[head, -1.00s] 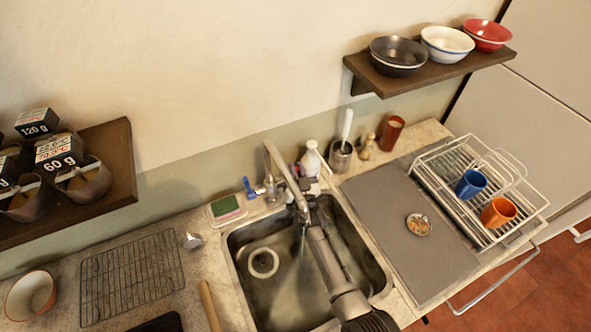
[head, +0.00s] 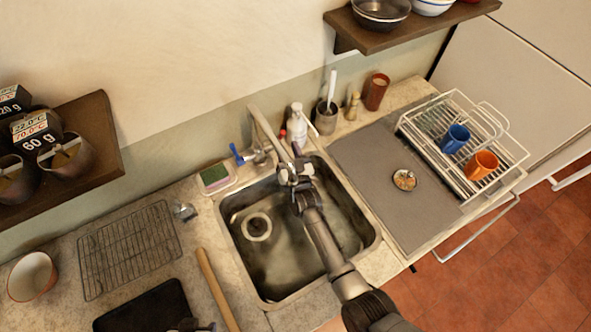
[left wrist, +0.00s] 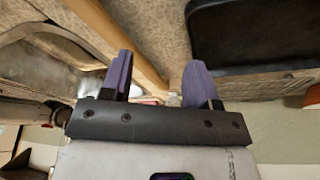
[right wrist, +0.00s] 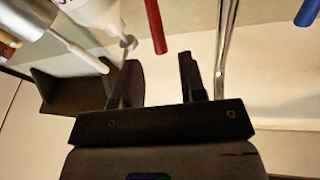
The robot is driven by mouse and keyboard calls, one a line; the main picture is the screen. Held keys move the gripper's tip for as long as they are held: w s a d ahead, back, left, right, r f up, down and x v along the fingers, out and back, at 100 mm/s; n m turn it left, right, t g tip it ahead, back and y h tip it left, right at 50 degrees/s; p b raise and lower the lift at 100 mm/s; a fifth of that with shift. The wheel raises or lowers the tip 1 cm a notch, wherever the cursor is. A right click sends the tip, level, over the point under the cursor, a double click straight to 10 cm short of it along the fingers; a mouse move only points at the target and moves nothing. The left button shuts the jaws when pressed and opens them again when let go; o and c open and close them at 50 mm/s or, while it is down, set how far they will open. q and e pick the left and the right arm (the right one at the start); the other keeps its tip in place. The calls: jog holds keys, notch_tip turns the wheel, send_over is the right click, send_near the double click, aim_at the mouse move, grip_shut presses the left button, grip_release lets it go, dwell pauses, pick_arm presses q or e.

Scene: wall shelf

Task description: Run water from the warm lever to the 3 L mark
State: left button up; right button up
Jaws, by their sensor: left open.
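The tap's spout (head: 264,128) stands behind the sink (head: 375,240). Its blue lever (head: 237,153) points left. A red lever (right wrist: 154,24) shows at the top of the right wrist view, with the blue lever (right wrist: 308,10) at the right. My right gripper (head: 293,172) is over the back of the sink, near the tap. Its fingers (right wrist: 158,78) are apart and empty, just short of the red lever's end. My left gripper (head: 195,326) is at the bottom edge, open and empty (left wrist: 157,80). I cannot make out a 3 L mark or a water stream; my right arm covers part of the sink.
A sponge dish (head: 215,178), wire rack (head: 130,248) and wooden rod (head: 216,288) lie left. The dish rack (head: 470,150) stands right, past a grey mat (head: 370,165).

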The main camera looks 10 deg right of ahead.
jog(key=v, duration=0.8)
